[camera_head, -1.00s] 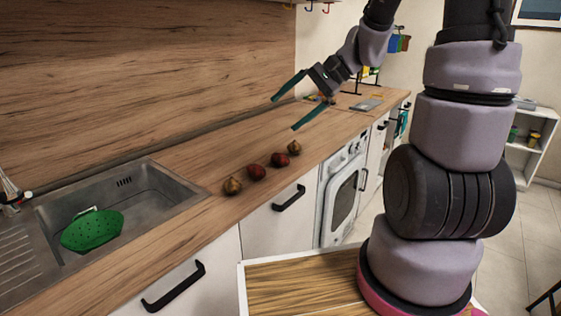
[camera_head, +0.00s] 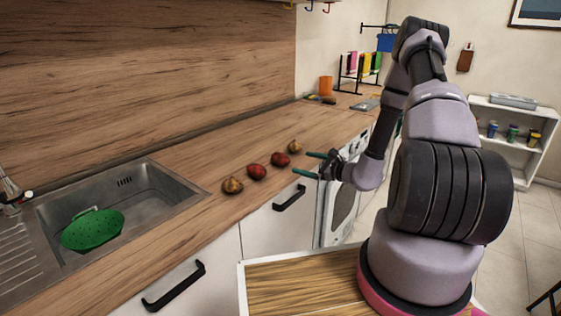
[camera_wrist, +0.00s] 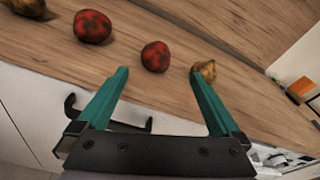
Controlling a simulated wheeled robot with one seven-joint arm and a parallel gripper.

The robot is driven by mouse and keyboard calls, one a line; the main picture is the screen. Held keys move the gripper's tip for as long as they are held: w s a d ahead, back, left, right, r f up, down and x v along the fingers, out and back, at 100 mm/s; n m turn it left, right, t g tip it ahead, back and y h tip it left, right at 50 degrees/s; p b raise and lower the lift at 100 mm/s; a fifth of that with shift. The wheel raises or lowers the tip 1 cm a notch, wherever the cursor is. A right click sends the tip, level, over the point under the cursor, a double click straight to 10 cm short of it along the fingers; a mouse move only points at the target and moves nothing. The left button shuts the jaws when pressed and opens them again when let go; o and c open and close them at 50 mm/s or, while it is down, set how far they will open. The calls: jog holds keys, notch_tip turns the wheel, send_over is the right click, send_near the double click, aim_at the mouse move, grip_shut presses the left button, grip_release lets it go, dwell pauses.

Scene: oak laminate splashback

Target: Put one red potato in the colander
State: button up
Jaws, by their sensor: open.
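Two red potatoes lie on the wooden counter, a left one (camera_head: 256,171) and a right one (camera_head: 280,159). In the wrist view they are the left red potato (camera_wrist: 92,26) and the right red potato (camera_wrist: 155,56). The green colander (camera_head: 92,229) sits tilted in the sink at the left. My gripper (camera_head: 310,164) is open and empty at the counter's front edge, just right of the right red potato. In the wrist view its teal fingers (camera_wrist: 163,92) point toward that potato, apart from it.
Brown onion-like items lie at both ends of the row, one on the left (camera_head: 232,185) and one on the right (camera_head: 295,146). The metal sink (camera_head: 165,190) is left of them. The counter behind the row is clear. An orange cup (camera_head: 326,86) stands far back.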

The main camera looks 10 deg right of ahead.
aim_at(287, 160)
jog(key=x, duration=0.5)
jog(key=shift+w+a, duration=0.1)
jog(key=shift+a, duration=0.05)
jog(key=x, duration=0.5)
jog(key=shift+a+f, duration=0.15)
jog(key=shift+a, duration=0.2)
